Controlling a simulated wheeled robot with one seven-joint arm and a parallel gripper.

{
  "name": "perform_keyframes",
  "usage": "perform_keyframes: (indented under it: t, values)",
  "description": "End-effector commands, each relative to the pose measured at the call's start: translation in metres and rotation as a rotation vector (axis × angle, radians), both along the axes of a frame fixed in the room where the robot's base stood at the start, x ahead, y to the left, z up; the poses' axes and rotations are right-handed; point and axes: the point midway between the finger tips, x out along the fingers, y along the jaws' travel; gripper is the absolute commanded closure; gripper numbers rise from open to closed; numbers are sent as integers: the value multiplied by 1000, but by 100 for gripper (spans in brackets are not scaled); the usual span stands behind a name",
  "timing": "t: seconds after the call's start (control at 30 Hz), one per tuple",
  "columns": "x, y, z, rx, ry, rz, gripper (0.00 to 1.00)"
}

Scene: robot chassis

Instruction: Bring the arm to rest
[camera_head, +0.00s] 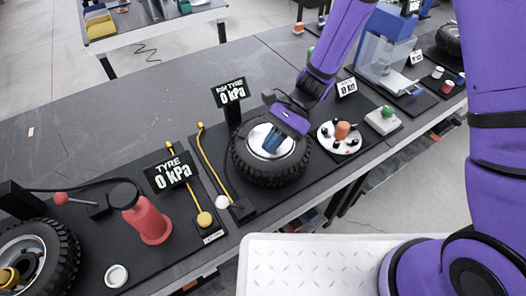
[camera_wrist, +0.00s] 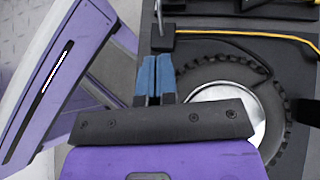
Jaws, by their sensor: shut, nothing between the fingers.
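My purple arm reaches over the dark workbench (camera_head: 130,100), and my gripper (camera_head: 272,142) is above the tyre (camera_head: 270,172) with a silver wheel hub. The blue fingers point down in front of the hub in the head view. In the wrist view the blue fingers (camera_wrist: 154,70) are together with nothing between them, beside the tyre (camera_wrist: 235,70). My gripper's body hides part of the hub there. I cannot tell whether the fingers touch the wheel.
A sign (camera_head: 231,92) reading 0 kPa stands behind the tyre. A round white plate (camera_head: 341,145) with an orange knob lies to its right. A red cylinder (camera_head: 150,222) stands further left. A white ridged surface (camera_head: 310,265) is in front.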

Motion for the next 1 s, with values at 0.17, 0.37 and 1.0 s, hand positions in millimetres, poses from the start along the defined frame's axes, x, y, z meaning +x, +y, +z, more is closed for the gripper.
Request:
perform_keyframes:
  t: [0.17, 0.37, 1.0]
  values:
    - [2, -2, 3, -1, 1, 2, 100]
    - [4, -6, 11, 4, -25, 12, 100]
    - [8, -113, 165, -20, -562, 263, 100]
